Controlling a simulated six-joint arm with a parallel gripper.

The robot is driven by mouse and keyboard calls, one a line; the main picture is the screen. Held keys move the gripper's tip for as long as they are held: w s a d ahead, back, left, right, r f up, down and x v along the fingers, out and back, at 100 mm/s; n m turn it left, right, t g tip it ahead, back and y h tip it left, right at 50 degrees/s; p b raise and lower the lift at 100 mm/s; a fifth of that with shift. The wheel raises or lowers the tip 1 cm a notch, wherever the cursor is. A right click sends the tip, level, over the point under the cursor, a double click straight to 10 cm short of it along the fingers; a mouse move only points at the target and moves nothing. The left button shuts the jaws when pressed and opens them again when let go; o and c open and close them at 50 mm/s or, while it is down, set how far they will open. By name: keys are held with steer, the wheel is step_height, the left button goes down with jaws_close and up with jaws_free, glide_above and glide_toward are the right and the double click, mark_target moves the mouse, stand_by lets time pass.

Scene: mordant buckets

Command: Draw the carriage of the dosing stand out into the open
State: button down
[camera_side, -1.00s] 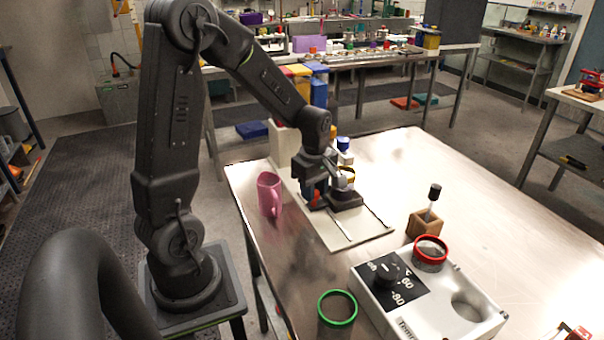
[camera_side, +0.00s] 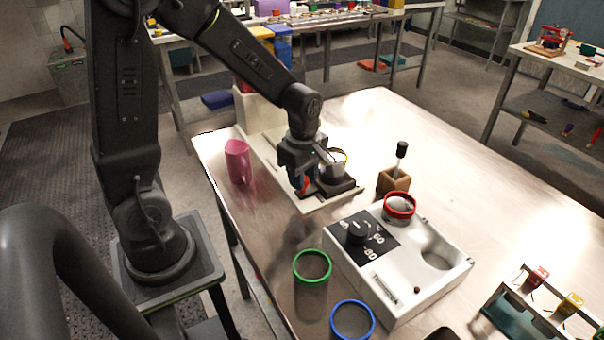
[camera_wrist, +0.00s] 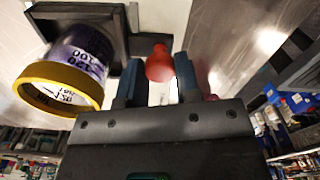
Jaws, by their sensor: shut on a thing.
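The dosing stand has a cream body (camera_side: 258,112) at the back and a pale flat base plate (camera_side: 262,152) running forward. Its dark carriage (camera_side: 337,187) sits near the plate's front end, clear of the cream body. A clear yellow-rimmed beaker (camera_side: 335,164) stands on the carriage. My gripper (camera_side: 303,184) is at the carriage's left side, shut on its red handle (camera_side: 305,182). In the wrist view the red handle (camera_wrist: 159,62) lies between the two fingers of my gripper (camera_wrist: 158,85). The beaker (camera_wrist: 75,65) and part of the dark carriage (camera_wrist: 85,14) show beside it.
A pink mug (camera_side: 237,162) stands left of the plate. A white hotplate box (camera_side: 400,290) with a red ring (camera_side: 399,205) is in front. Green-rimmed (camera_side: 312,268) and blue-rimmed (camera_side: 352,320) jars stand nearer. A wooden block (camera_side: 393,181) is to the right.

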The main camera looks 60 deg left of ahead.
steer(key=c, duration=0.8)
jaws_free()
steer(key=shift+d, duration=0.15)
step_height(320, 180, up, 14)
steer(key=shift+f, duration=0.1)
steer(key=s+d+m+t, duration=0.2)
steer(key=s+m, duration=0.1)
steer(key=m, duration=0.4)
steer(key=s+d+r+m+t, duration=0.1)
steer(key=s+d+m, duration=0.1)
steer(key=s+m, duration=0.2)
steer(key=s+d+m+t, duration=0.2)
steer(key=s+m, duration=0.2)
steer(key=m, duration=0.6)
steer(key=shift+s+r+t, duration=0.2)
steer(key=shift+r+t, duration=0.05)
steer(key=shift+t, duration=0.05)
